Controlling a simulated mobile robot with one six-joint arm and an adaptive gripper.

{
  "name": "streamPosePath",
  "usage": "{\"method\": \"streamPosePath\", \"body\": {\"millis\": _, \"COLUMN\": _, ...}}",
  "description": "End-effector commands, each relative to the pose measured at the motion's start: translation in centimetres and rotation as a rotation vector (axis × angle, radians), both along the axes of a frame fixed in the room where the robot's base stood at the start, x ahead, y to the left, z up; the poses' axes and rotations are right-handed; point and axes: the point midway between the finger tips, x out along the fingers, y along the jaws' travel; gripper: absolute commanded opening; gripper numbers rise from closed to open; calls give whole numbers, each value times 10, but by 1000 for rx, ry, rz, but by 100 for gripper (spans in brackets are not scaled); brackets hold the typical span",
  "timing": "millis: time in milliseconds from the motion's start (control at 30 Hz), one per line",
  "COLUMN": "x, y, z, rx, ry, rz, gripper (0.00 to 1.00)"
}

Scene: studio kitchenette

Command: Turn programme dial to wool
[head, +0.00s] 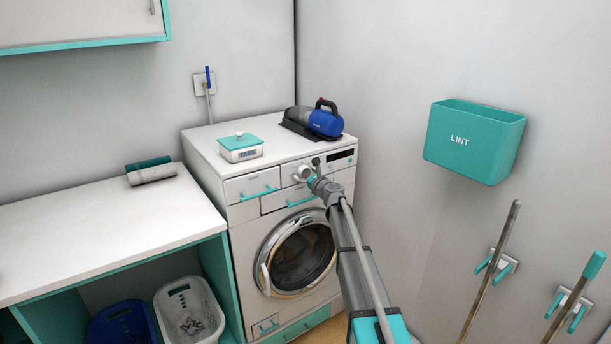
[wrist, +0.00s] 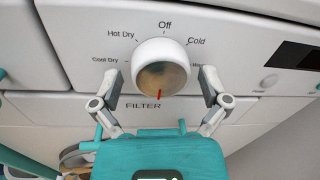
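The programme dial (wrist: 160,55) is a round white knob on the washing machine (wrist: 85,30) panel, with a tan face and a red mark low on it, pointing down. Labels around it read Cool Dry, Hot Dry, Off and Cold; one at the right is partly hidden by a finger and I cannot read it fully. My gripper (wrist: 159,82) is open, one finger on each side of the dial, with visible gaps to it. In the head view the dial (head: 304,172) shows just beyond my gripper (head: 316,175), and the gripper partly covers the panel.
A dark display (wrist: 297,56) and a small button (wrist: 268,81) are right of the dial. A teal LINT bin (head: 474,155) hangs on the right wall.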

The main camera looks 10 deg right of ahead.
Motion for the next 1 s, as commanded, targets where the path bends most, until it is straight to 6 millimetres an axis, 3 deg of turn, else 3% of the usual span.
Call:
{"method": "streamPosePath", "body": {"millis": 567, "x": -10, "y": -3, "z": 0, "rx": -1, "ry": -1, "rz": -1, "gripper": 100}}
{"method": "streamPosePath", "body": {"millis": 1000, "x": -69, "y": -25, "z": 0, "rx": -1, "ry": 0, "rz": -2, "gripper": 100}}
